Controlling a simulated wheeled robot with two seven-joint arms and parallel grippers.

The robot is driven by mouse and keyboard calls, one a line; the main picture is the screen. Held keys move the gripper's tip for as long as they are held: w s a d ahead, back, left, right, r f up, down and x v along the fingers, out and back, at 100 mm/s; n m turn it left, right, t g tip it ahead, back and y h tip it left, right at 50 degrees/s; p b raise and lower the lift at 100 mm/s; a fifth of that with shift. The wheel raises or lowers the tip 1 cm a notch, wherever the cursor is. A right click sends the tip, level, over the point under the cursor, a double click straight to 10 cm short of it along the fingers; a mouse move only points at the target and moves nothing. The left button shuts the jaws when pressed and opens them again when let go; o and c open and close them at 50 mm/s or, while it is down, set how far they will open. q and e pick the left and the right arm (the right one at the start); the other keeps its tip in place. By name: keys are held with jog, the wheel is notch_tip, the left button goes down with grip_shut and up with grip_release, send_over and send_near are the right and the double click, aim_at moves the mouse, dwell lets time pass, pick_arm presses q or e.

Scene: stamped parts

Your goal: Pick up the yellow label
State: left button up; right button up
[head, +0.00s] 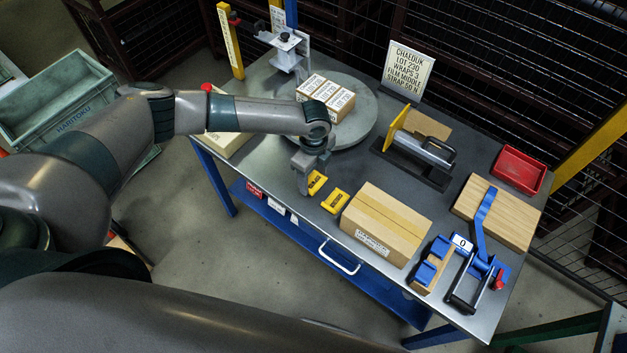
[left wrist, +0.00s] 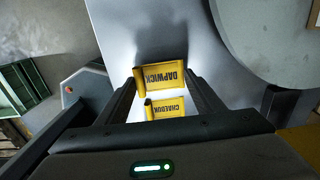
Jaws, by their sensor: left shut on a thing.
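Two yellow labels show near the bench's front edge in the head view, one (head: 317,182) beside my left gripper (head: 304,188) and one (head: 335,201) a little to its right. In the left wrist view, a yellow label reading DAPWICK (left wrist: 160,80) spans the gap between the fingertips of my left gripper (left wrist: 163,88). A smaller-looking yellow label reading CHAEDUK (left wrist: 165,109) shows below it. My left gripper points down and is shut on a yellow label, seemingly the DAPWICK one; the fingers partly hide the contact. My right gripper is not in view.
A round grey turntable (head: 360,128) with small labelled boxes (head: 326,96) stands behind the gripper. A cardboard box (head: 385,222) lies to the right. A sign (head: 407,72) stands behind.

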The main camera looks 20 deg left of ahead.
pick_arm(q)
notch_tip(320, 180, up, 8)
jog(key=b, duration=0.2)
dwell(0.7)
notch_tip(320, 180, up, 8)
jog(key=n+b, duration=0.3)
jog(key=n, duration=0.8)
send_over(313, 183)
jog(key=s+a, duration=0.1)
jog(key=s, duration=0.3)
jog(key=s+a+r+n+b, duration=0.2)
jog(key=s+r+n, duration=0.4)
jog(key=n, duration=0.5)
jog(key=shift+s+a+r, duration=0.15)
jog(key=shift+s+a, duration=0.4)
jog(key=shift+s, duration=0.05)
